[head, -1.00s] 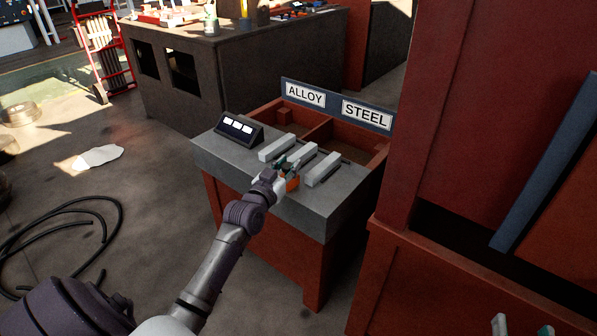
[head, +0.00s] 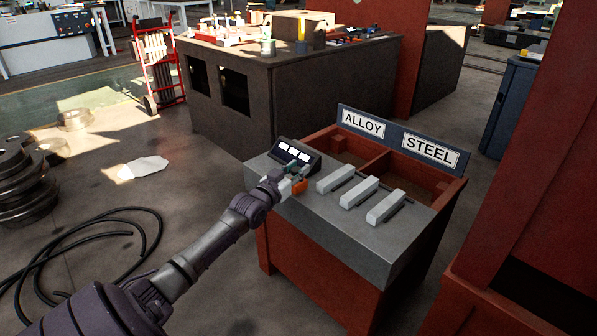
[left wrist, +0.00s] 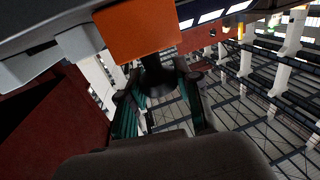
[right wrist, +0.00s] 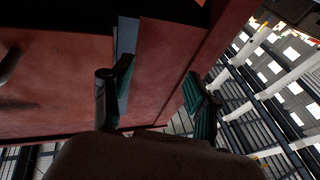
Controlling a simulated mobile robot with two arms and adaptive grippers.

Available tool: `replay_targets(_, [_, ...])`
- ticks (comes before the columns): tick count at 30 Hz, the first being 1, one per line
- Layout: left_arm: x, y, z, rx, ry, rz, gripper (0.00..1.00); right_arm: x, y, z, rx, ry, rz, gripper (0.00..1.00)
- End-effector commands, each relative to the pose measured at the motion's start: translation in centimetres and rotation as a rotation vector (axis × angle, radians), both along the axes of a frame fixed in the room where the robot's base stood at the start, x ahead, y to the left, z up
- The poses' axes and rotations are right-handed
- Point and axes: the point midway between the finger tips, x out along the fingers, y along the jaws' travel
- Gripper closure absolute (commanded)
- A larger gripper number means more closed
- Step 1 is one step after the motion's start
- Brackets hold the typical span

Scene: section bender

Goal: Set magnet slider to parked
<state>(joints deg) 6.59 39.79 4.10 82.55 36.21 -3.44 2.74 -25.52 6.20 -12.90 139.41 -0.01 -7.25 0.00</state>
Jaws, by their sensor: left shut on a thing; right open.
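An orange block (head: 300,187), which looks like the magnet slider's body, is at the left part of the grey bench top (head: 325,225), just in front of the dark display panel (head: 297,153). My left gripper (head: 285,182) is at the block, shut on a part that its fingers hide. In the left wrist view the orange block (left wrist: 138,30) shows large, with a dark stem (left wrist: 155,75) below it between the fingers of my left gripper (left wrist: 158,90). My right gripper (right wrist: 155,90) is open and empty before a red panel; the head view does not show it.
Three light grey bars (head: 360,192) lie right of the orange block. Behind them are red bins with ALLOY (head: 362,123) and STEEL (head: 430,148) signs. A red cabinet (head: 540,190) stands close on the right. Black hose (head: 95,250) lies on the floor at left.

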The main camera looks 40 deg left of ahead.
Motion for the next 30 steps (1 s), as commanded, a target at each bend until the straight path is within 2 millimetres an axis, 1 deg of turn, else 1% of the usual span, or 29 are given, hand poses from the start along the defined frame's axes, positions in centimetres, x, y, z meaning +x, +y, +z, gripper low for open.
replay_targets(1, [0.0, 0.4, 0.2, 0.003, -0.002, 0.007, 1.00, 0.0, 0.0, 0.0, 0.000, -0.001, 0.000, 0.40])
replay_targets(8, [0.0, 0.6, 0.3, 0.004, -0.001, 0.009, 1.00, 0.0, 0.0, 0.0, 0.000, 0.000, 0.000, 0.40])
replay_targets(9, [0.0, 0.6, 0.3, 0.004, -0.001, 0.010, 0.60, 0.0, 0.0, 0.0, 0.000, 0.000, 0.000, 0.40])
replay_targets(11, [0.0, 0.6, 0.3, 0.004, -0.001, 0.009, 0.51, 0.0, 0.0, 0.0, 0.000, 0.000, 0.000, 0.40])
replay_targets(12, [0.0, 0.6, 0.3, 0.004, -0.001, 0.009, 0.44, 0.0, 0.0, 0.0, 0.000, 0.000, 0.000, 0.40])
replay_targets(13, [0.0, 0.5, 0.3, 0.004, -0.001, 0.009, 0.40, 0.0, 0.0, 0.0, 0.000, 0.000, -0.001, 0.40])
replay_targets(23, [-0.2, 0.3, 0.1, 0.002, 0.000, 0.005, 0.40, 0.0, 0.1, 0.0, 0.001, 0.000, 0.001, 0.40])
replay_targets(26, [-1.1, 0.1, 0.0, 0.002, 0.001, 0.005, 0.40, 0.0, 0.0, 0.0, 0.000, 0.000, 0.001, 0.40])
replay_targets(29, [-2.7, -0.1, 0.0, 0.002, 0.002, 0.005, 0.40, 0.0, 0.0, 0.0, 0.000, 0.000, 0.001, 0.40])
replay_targets(30, [-3.5, -0.2, -0.1, 0.002, 0.002, 0.005, 0.40, 0.0, 0.0, 0.0, 0.000, 0.000, 0.001, 0.40])
